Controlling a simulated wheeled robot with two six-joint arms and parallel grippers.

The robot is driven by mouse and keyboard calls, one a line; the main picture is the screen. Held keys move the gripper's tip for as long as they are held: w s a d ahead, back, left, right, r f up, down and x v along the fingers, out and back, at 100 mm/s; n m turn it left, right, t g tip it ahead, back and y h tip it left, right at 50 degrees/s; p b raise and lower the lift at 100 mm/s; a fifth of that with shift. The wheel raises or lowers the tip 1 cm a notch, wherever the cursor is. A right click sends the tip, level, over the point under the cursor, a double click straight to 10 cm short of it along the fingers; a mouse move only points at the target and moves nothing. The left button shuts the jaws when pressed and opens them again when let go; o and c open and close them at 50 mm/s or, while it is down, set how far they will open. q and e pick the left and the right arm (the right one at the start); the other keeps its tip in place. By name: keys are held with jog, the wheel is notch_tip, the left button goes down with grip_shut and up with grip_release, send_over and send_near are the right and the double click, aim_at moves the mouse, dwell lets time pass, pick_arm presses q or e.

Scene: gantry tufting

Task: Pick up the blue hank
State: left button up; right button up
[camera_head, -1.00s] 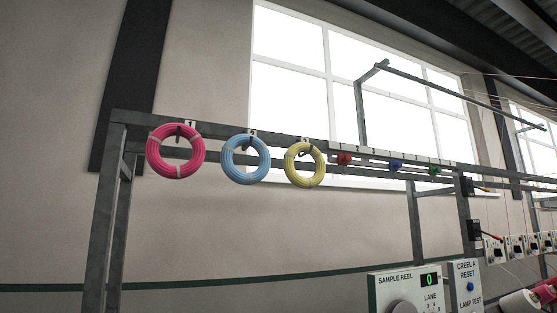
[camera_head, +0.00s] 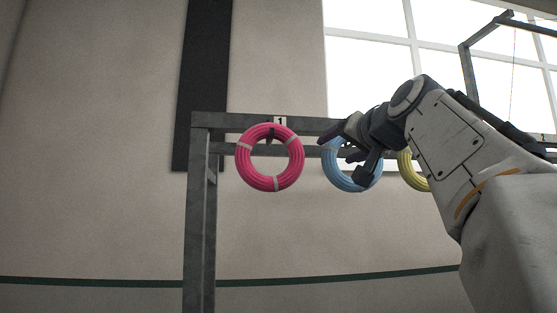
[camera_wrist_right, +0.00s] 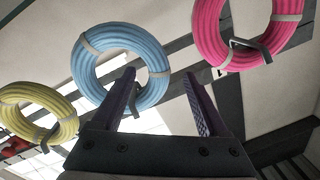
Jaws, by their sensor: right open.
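The blue hank (camera_head: 343,176) hangs on the rail in the head view, between the pink and yellow hanks. My right gripper (camera_head: 350,155) is in front of it and hides its upper right part. In the right wrist view the blue hank (camera_wrist_right: 88,63) hangs on a dark hook, ahead of my open right gripper (camera_wrist_right: 160,95). The left finger overlaps the lower right of its ring; the right finger is clear to its right. No hank is held. I cannot tell whether the finger touches the ring. My left gripper is not in view.
The pink hank (camera_head: 243,172) hangs left of the blue one, under the label 1. The yellow hank (camera_head: 411,172) is partly hidden behind my right arm. The grey rail (camera_head: 235,121) and its post (camera_head: 199,240) stand before a wall. The space left of the post looks clear.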

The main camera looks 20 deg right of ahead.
aim_at(333, 151)
jog(key=w, duration=0.2)
jog(key=w+d+p, duration=0.1)
jog(key=shift+w+d+p, duration=0.1)
jog(key=shift+w+p, duration=0.2)
jog(key=shift+w, duration=0.1)
jog(key=shift+w+r+p, duration=0.2)
jog(key=shift+w+p, duration=0.15)
jog(key=w+p, duration=0.2)
jog(key=w, duration=0.1)
jog(key=shift+w+r+p, duration=0.1)
jog(key=shift+w+p, duration=0.1)
jog(key=shift+p, duration=0.1)
jog(key=shift+w+d+f, duration=0.15)
jog(key=shift+w+f, duration=0.05)
jog(key=shift+w, duration=0.3)
grip_shut()
